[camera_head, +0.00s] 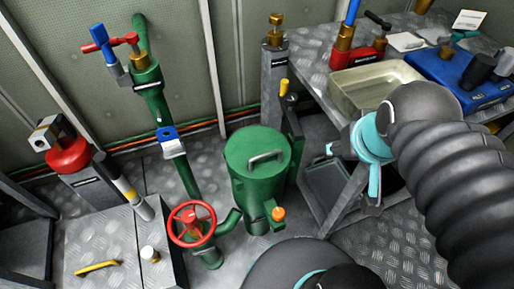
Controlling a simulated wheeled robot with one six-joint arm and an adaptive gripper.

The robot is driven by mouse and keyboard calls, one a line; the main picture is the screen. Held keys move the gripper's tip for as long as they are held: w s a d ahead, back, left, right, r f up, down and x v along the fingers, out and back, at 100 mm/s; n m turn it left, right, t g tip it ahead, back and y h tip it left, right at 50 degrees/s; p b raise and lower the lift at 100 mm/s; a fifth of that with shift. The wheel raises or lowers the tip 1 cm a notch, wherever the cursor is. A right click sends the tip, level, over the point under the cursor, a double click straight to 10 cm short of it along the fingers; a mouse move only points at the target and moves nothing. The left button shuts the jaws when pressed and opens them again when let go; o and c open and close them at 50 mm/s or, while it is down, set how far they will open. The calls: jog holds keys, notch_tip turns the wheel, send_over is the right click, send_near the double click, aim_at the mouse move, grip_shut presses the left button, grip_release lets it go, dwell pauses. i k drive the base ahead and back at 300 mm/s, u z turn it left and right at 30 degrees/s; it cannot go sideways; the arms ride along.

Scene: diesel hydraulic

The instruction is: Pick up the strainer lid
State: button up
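The strainer lid (257,152) is a round green disc with a grey bar handle (266,158) across its top. It sits on the green strainer body (255,199), which stands on the floor in the middle of the view. My gripper (345,149) is to the right of the lid, apart from it, at the end of my dark arm with teal rings. Its fingers are small and partly hidden by the arm, so I cannot tell whether they are open. Nothing is seen touching the lid handle.
A red handwheel valve (191,223) and green pipe stand left of the strainer. An orange-tipped fitting (278,213) is at its front. A workbench with a metal tray (371,84) and blue case (459,74) is at the right. Checkered floor shows between.

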aim_at(258, 152)
jog(key=u, duration=0.75)
jog(key=k, duration=0.65)
jog(key=u, duration=0.55)
